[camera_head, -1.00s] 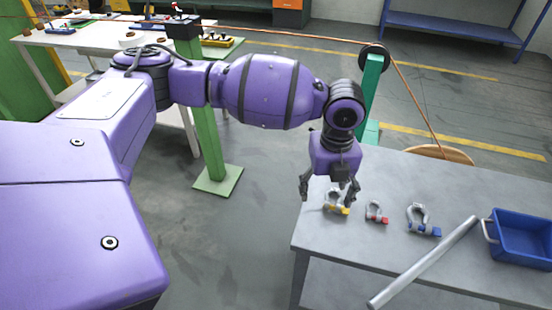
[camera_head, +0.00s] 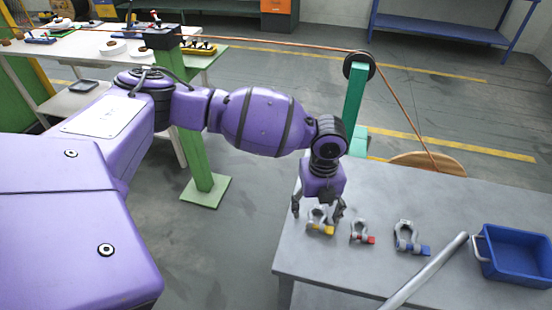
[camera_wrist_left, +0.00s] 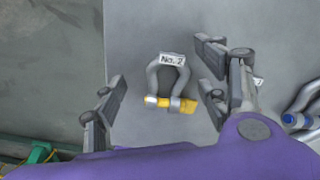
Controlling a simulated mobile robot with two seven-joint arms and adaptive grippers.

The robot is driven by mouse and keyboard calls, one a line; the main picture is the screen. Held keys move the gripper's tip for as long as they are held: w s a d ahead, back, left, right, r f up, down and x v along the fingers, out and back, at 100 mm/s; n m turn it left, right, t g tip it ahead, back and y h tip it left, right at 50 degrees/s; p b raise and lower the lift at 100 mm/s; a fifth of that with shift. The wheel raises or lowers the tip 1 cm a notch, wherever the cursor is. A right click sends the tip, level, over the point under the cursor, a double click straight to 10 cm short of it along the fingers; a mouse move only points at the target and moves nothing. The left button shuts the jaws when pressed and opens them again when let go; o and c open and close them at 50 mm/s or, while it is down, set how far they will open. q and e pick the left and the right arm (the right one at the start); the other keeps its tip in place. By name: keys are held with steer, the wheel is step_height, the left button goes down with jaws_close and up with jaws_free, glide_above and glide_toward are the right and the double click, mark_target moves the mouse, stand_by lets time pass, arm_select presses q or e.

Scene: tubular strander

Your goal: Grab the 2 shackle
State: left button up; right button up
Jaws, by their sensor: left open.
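The No. 2 shackle (camera_wrist_left: 152,82) is grey with a yellow pin and a white tag reading "No. 2". It lies on the grey table near its left edge, and in the head view the shackle (camera_head: 318,226) shows just below the fingers. My left gripper (camera_head: 319,211) is open and points down over it. In the left wrist view the open left gripper (camera_wrist_left: 168,94) has one finger on each side of the shackle, apart from it. My right gripper is not in view.
A shackle with a red pin (camera_head: 361,234) lies just right, close to the right finger. A larger shackle with a blue pin (camera_head: 405,240), a grey pipe (camera_head: 430,270) and a blue bin (camera_head: 485,252) are farther right. The grey table (camera_head: 320,274) is clear in front.

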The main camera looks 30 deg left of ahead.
arm_select(q)
steer(key=shift+f, duration=0.1)
jaws_close()
stand_by(0.4)
steer(key=shift+r, duration=0.45)
step_height(320, 180, up, 2)
steer(key=shift+r, duration=0.1)
steer(key=s+r, duration=0.2)
steer(key=r, duration=0.1)
steer(key=s+r, duration=0.2)
steer(key=shift+d+r+p, duration=0.15)
steer(key=shift+d+p, duration=0.1)
steer(key=shift+p, duration=0.15)
steer(key=s+d+r, duration=0.1)
steer(key=s+r, duration=0.3)
steer(key=s, duration=0.6)
steer(key=shift+r+p, duration=0.3)
